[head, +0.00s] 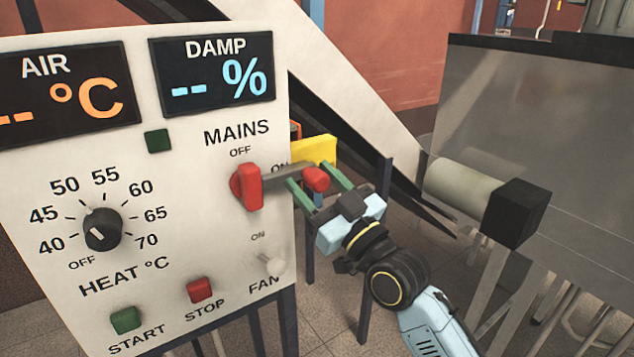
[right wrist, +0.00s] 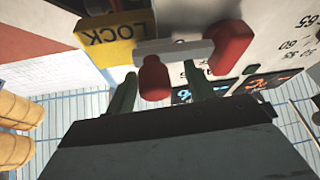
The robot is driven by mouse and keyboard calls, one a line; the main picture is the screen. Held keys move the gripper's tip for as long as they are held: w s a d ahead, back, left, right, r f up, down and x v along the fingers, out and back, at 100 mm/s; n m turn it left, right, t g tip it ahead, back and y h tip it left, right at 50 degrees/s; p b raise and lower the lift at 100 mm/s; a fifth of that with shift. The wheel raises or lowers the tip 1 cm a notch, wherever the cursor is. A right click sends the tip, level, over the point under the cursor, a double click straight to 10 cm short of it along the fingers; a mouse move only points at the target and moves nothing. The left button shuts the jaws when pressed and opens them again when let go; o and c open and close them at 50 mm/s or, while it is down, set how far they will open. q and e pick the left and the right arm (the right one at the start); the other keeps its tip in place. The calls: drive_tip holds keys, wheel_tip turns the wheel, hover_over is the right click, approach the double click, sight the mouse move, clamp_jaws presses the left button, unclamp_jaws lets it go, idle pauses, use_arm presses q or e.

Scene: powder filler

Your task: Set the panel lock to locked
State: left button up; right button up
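The control panel (head: 190,150) carries a MAINS switch with a red hub (head: 247,187) and a grey lever ending in a red knob (head: 316,180). The lever points right, toward a mostly hidden ON label. A yellow block (head: 314,149) stands at the panel's right edge, behind the lever; in the right wrist view it reads LOCK (right wrist: 115,38), upside down. Its lock setting cannot be told. My right gripper (head: 322,188) has green fingers apart on either side of the knob (right wrist: 155,78), with a gap visible on one side. My left gripper is not in view.
The panel also has a HEAT dial (head: 102,230), a green START button (head: 125,320), a red STOP button (head: 200,290) and a FAN toggle (head: 273,265). A grey machine with a pale cylinder (head: 460,187) stands to the right. A slanted white beam (head: 340,85) runs behind.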

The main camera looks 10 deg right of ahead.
drive_tip(key=shift+d, duration=0.1)
drive_tip(key=shift+s+d+f, duration=0.1)
drive_tip(key=b+v, duration=0.3)
drive_tip(key=v, duration=1)
